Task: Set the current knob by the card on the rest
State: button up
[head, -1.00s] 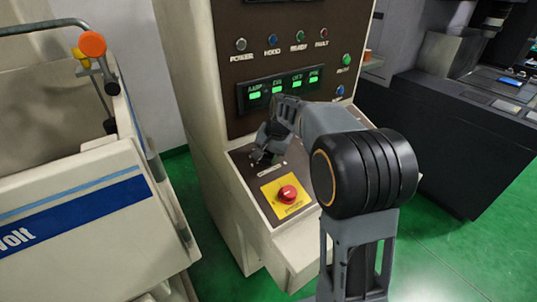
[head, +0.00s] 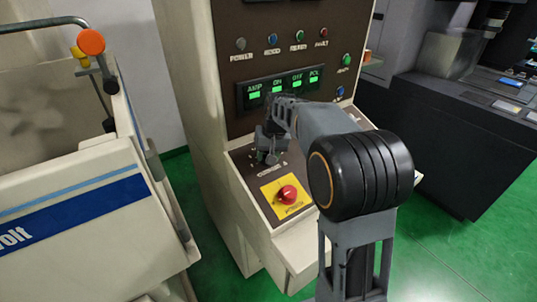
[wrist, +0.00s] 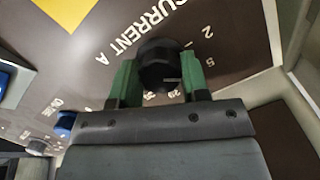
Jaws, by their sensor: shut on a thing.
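The current knob (wrist: 158,62) is black and round, on a brown panel face marked "CURRENT A" (wrist: 135,35) in the wrist view. Part of a number scale shows around it, including 2 and 5; the rest is partly covered. My gripper (wrist: 158,75) has its two green fingers on either side of the knob, shut on it. I cannot read where the knob points. In the head view my gripper (head: 268,150) is over the sloped console, and the knob is hidden or too small to make out. I cannot make out the card or its rest in either view.
A red stop button on a yellow plate (head: 292,206) sits just in front of my gripper. Behind it are green-lit indicators (head: 283,86) and several lamps. A white tank with a blue stripe (head: 75,215) stands at left, a dark machine (head: 440,140) at right.

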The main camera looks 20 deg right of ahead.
jog(key=o, duration=0.9)
jog(key=shift+o, duration=0.2)
jog(key=shift+r, duration=0.1)
notch_tip(320, 180, up, 13)
jog(key=s+d, duration=0.1)
jog(key=s, duration=0.1)
jog(key=shift+s+d+r, duration=0.15)
jog(key=shift+d, duration=0.25)
